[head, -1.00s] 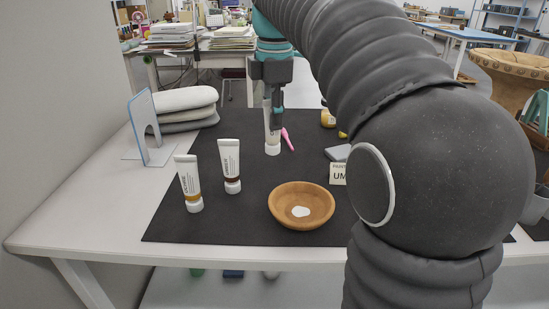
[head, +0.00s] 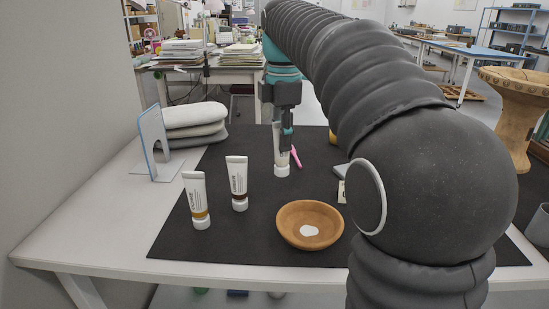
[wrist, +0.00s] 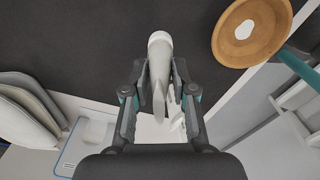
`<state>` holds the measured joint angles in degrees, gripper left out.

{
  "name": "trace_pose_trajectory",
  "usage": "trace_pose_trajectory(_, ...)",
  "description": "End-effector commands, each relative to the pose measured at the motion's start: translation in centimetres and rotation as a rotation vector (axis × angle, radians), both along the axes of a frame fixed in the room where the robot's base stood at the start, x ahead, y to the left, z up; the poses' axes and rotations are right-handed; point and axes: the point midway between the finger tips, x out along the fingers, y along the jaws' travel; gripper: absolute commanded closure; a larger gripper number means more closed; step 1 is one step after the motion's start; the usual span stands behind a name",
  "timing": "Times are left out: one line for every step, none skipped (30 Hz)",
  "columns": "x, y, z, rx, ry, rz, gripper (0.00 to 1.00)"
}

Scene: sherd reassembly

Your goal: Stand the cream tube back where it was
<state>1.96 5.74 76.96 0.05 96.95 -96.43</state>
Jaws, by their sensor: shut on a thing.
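The cream tube (head: 281,158) stands cap down, upright, on or just above the dark mat (head: 235,250); I cannot tell if the cap touches. My gripper (head: 282,132) points down from above and is shut on its upper part. In the wrist view the tube (wrist: 160,62) lies between the two fingers (wrist: 160,90), its white cap end away from the camera. Two other white tubes stand cap down to its left: one with a dark brown band (head: 238,183) and one with an ochre band (head: 197,200).
A wooden bowl (head: 290,234) holding a white patch stands in front, also in the wrist view (wrist: 225,45). A pink tool (head: 296,158) lies just right of the held tube. Grey-white cushions (head: 195,120) and a blue-edged bookend (head: 153,140) stand at left. My arm hides the right side.

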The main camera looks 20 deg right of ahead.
Motion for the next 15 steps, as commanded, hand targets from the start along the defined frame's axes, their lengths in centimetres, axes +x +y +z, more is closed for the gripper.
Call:
trace_pose_trajectory(0.3, 0.6, -0.4, 0.000, 0.000, 0.004, 1.00)
trace_pose_trajectory(0.4, 0.9, -0.5, 0.000, 0.000, 0.003, 1.00)
trace_pose_trajectory(0.5, 1.1, -0.7, 0.000, 0.000, 0.002, 1.00)
trace_pose_trajectory(0.5, 1.3, -0.8, 0.000, 0.000, 0.001, 1.00)
trace_pose_trajectory(0.6, 1.4, -0.8, 0.000, -0.001, 0.001, 1.00)
trace_pose_trajectory(0.6, 1.5, -1.0, 0.000, -0.001, 0.001, 1.00)
trace_pose_trajectory(0.6, 1.5, -1.3, 0.000, -0.001, 0.000, 1.00)
trace_pose_trajectory(0.6, 1.5, -1.6, 0.000, 0.000, 0.000, 1.00)
trace_pose_trajectory(0.6, 1.5, -2.2, 0.000, 0.001, 0.000, 1.00)
trace_pose_trajectory(0.6, 1.5, -2.6, 0.000, 0.001, 0.000, 1.00)
trace_pose_trajectory(0.6, 1.5, -3.1, 0.000, 0.001, 0.000, 1.00)
trace_pose_trajectory(0.6, 1.5, -3.6, 0.000, 0.001, 0.000, 1.00)
trace_pose_trajectory(0.6, 1.5, -4.0, 0.000, 0.001, 0.000, 1.00)
trace_pose_trajectory(0.6, 1.5, -4.3, 0.000, 0.001, 0.000, 1.00)
trace_pose_trajectory(0.6, 1.5, -4.6, 0.000, 0.000, 0.000, 1.00)
